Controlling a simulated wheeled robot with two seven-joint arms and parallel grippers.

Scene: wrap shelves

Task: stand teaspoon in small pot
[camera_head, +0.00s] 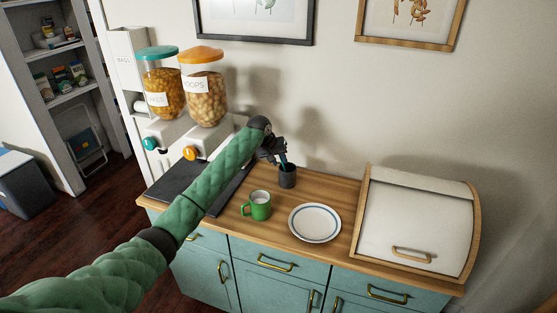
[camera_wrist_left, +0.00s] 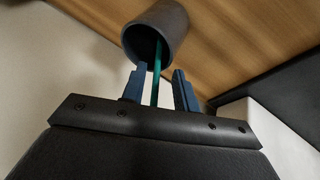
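The small dark grey pot (camera_head: 288,178) stands on the wooden counter near the wall. In the left wrist view the pot (camera_wrist_left: 157,33) shows with its opening towards the gripper. The teal teaspoon (camera_wrist_left: 156,75) has its upper end inside the pot's opening in that view, and its handle runs back between my fingers. The part inside the pot is hidden. My left gripper (camera_wrist_left: 160,88) is open, with a gap on each side of the handle. In the head view the left gripper (camera_head: 279,156) is just above the pot. My right gripper is not in view.
A green mug (camera_head: 257,205) and a white plate with a blue rim (camera_head: 314,223) are in front of the pot. A bread box (camera_head: 417,222) stands to the right. Two cereal dispensers (camera_head: 203,88) stand behind my left arm, at a dark mat (camera_head: 176,184).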

